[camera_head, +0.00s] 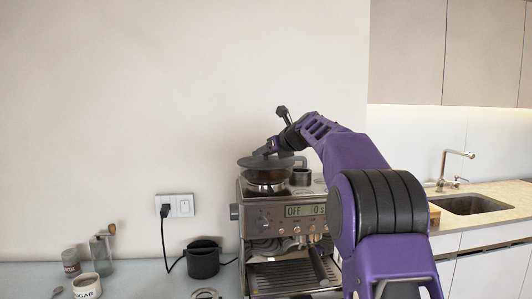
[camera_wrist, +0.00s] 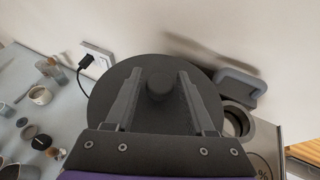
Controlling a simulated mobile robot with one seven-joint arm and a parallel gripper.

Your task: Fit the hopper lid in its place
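The hopper lid is a dark round disc (camera_wrist: 103,97) with a round knob (camera_wrist: 159,84) at its middle. In the head view the lid (camera_head: 252,162) is over the hopper (camera_head: 265,178) on top of the coffee machine (camera_head: 258,217); I cannot tell whether it is fully seated. My gripper (camera_wrist: 160,75) is over the lid, with one finger on each side of the knob and a visible gap to each finger, so it looks open. In the head view my gripper (camera_head: 268,150) is just above the lid. The lid hides the hopper in the wrist view.
A grey tamper-like part (camera_wrist: 240,82) and a round holder (camera_wrist: 236,121) are close to the lid's right. The wall with a socket (camera_head: 178,206) is behind. A black knock box (camera_head: 202,260), grinder (camera_head: 101,250) and sugar pot (camera_head: 87,287) stand left on the counter.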

